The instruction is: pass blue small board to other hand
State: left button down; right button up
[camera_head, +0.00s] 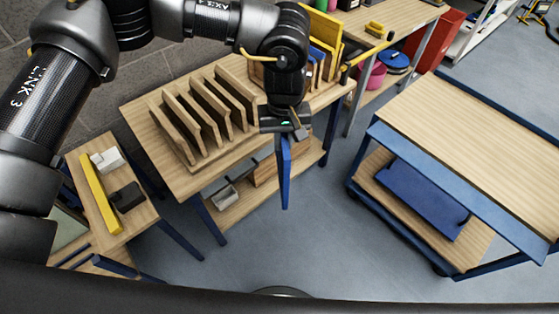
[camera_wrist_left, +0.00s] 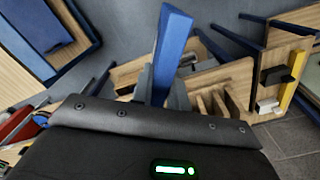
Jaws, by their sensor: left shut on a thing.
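The blue small board (camera_head: 285,178) hangs down, narrow edge showing, below my left gripper (camera_head: 285,136) in the head view. My left gripper is shut on its upper end and holds it out in front of the table with the wooden rack. In the left wrist view the blue board (camera_wrist_left: 172,50) sticks out from between the fingers of the left gripper (camera_wrist_left: 163,85). My right gripper is in neither view.
A wooden slotted rack (camera_head: 205,110) stands on a table behind the board. A wooden-topped cart (camera_head: 480,140) with a blue panel (camera_head: 420,195) on its lower shelf is at right. A small table (camera_head: 135,212) is at left. Open floor lies between.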

pick_arm(q)
notch_tip(320, 180, up, 16)
jog(key=w+d+m, duration=0.2)
jog(key=shift+f, duration=0.2)
jog(key=shift+d, duration=0.1)
dwell(0.4)
